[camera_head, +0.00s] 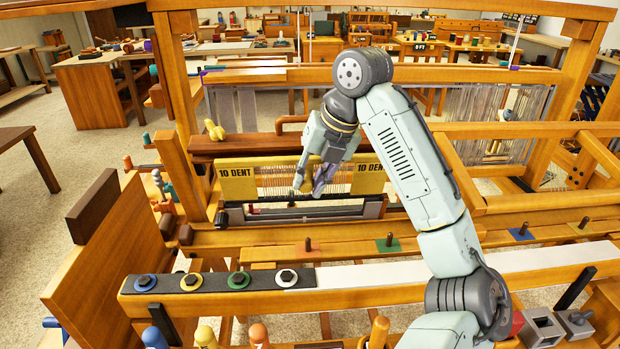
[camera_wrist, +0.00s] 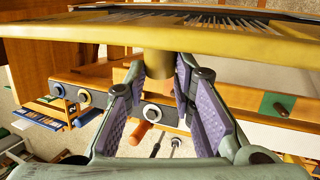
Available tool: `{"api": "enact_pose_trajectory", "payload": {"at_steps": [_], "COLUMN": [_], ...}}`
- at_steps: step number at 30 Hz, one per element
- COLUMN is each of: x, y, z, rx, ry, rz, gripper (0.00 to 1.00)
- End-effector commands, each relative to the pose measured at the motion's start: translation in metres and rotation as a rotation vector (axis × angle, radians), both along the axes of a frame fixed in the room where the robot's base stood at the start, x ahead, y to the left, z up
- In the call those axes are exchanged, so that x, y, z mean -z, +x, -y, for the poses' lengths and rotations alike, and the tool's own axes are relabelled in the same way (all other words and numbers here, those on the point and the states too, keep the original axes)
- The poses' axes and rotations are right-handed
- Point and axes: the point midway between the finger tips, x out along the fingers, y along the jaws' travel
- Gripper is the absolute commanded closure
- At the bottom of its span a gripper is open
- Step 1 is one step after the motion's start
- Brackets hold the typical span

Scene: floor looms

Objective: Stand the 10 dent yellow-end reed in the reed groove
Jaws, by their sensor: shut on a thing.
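The 10 dent reed (camera_head: 237,185) has yellow end panels marked "10 DENT" and fine wires between them. It is upright above the dark groove (camera_head: 295,212) of the loom's beater. I cannot tell whether its lower edge is in the groove. My gripper (camera_head: 310,187) is in front of the reed's middle. In the wrist view, my gripper (camera_wrist: 162,78) is shut on a tan round handle (camera_wrist: 159,64) beside the yellow bar of the reed (camera_wrist: 90,24). My arm and fingers hide part of the wires and the right side of the reed.
A dark red-brown beam (camera_head: 250,145) with a yellow piece (camera_head: 214,130) on it lies behind the reed. The front beam has a black strip (camera_head: 210,283) with coloured ring knobs. A wooden side panel (camera_head: 118,262) rises at the left. Tall loom posts stand around.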

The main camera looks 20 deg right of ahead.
Motion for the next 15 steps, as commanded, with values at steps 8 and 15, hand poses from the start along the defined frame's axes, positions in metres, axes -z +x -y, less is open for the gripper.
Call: {"api": "enact_pose_trajectory", "payload": {"at_steps": [8,15], "x": [0.013,0.024], "y": [0.003,0.005], "z": [0.001,0.001], "rx": [0.0,-0.001], "ry": [0.001,0.001], "rz": [0.001,0.002], "gripper": [1.0,1.0]}}
